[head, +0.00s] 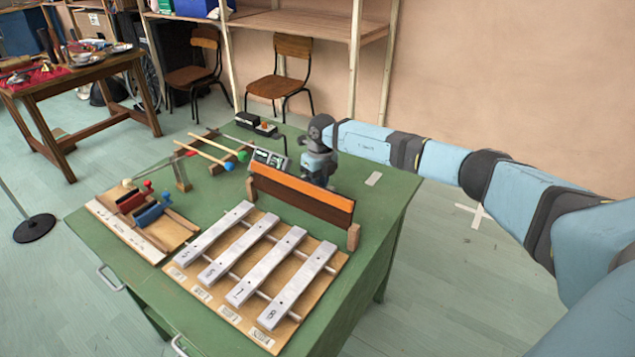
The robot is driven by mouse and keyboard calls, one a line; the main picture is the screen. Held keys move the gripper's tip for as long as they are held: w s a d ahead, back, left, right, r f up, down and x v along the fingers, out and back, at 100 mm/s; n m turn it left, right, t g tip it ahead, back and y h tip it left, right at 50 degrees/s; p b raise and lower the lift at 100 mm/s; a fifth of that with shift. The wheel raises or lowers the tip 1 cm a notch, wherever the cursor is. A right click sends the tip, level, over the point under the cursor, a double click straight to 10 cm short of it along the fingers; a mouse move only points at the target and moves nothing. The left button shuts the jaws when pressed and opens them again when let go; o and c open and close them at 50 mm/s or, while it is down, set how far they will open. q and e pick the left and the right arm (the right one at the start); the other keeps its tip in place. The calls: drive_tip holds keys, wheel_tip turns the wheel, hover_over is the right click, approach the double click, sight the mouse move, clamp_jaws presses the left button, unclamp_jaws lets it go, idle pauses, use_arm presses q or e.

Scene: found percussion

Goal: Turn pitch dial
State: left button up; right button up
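A small grey device with a display (268,158) stands on the green table behind the orange and brown board. I take it to be the one with the pitch dial, but no dial can be made out at this size. My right arm reaches in from the right, and my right gripper (305,178) points down just right of the device, partly behind the board. Its fingertips are hidden, so I cannot tell whether it is open, shut or touching the dial. My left gripper is not in view.
The upright board (300,196) stands close in front of my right gripper. Numbered metal bars (265,262) lie on a wooden base at the front. Mallets (215,150), small black boxes (247,119) and a wooden tray (120,230) fill the left.

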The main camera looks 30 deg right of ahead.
drive_tip(key=o, duration=0.9)
drive_tip(key=shift+r, duration=0.1)
use_arm(q)
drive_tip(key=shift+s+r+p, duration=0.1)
drive_tip(key=shift+p, duration=0.5)
use_arm(e)
drive_tip(key=r, duration=0.4)
drive_tip(key=d+r, duration=0.1)
drive_tip(key=r, duration=0.8)
drive_tip(key=shift+w+d+r, duration=0.1)
drive_tip(key=shift+d+r, duration=0.15)
drive_tip(key=shift+r, duration=0.05)
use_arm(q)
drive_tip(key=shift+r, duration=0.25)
